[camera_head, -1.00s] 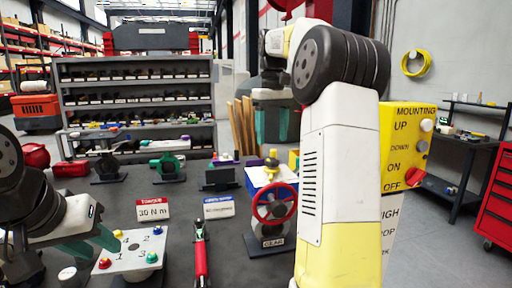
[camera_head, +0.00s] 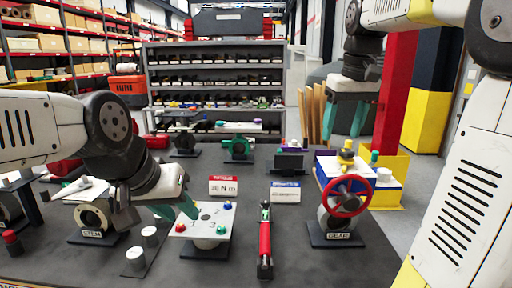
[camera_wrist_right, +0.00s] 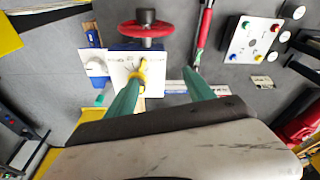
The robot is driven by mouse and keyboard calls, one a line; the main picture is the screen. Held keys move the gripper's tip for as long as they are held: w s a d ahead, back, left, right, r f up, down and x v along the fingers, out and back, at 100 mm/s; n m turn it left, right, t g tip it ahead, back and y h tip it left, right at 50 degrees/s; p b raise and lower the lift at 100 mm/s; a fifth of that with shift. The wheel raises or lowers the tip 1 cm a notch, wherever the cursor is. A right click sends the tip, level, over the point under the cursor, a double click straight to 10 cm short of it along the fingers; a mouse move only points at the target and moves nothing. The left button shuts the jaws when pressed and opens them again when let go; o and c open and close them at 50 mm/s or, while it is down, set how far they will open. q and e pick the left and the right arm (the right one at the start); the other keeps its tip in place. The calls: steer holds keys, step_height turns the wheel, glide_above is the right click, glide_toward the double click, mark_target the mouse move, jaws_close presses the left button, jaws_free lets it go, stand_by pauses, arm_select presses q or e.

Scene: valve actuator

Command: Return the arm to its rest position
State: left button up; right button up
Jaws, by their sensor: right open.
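My right gripper (camera_head: 344,122) hangs fingers-down at the back right, with its two teal fingers apart and nothing between them. It also shows open in the right wrist view (camera_wrist_right: 162,95), above the bench. The right arm runs along the right edge of the head view. My left gripper (camera_head: 174,208) is low at the left, beside the white plate with coloured knobs (camera_head: 208,232). Its teal fingers overlap in the view, so their opening is unclear. The red handwheel valve (camera_head: 346,197) stands upright on the bench, below and in front of the right gripper.
A red-handled tool (camera_head: 265,244) lies mid-bench. A board with a yellow knob (camera_head: 346,160) stands behind the handwheel and shows beneath the right fingers in the wrist view. Red and blue signs (camera_head: 223,186) stand mid-bench. A red post (camera_head: 397,95) rises at the right. A shelf (camera_head: 216,85) stands behind.

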steer(key=s+a+f+t+y, duration=0.1)
steer(key=s+a+f+t, duration=0.1)
steer(key=s+f, duration=0.4)
steer(key=s+a+f+m+t, duration=0.1)
steer(key=s+a+f, duration=0.4)
steer(key=s, duration=0.5)
steer(key=shift+a+f+m+t+y, duration=0.3)
steer(key=shift+f+t+y, duration=0.1)
steer(key=shift+c, duration=0.4)
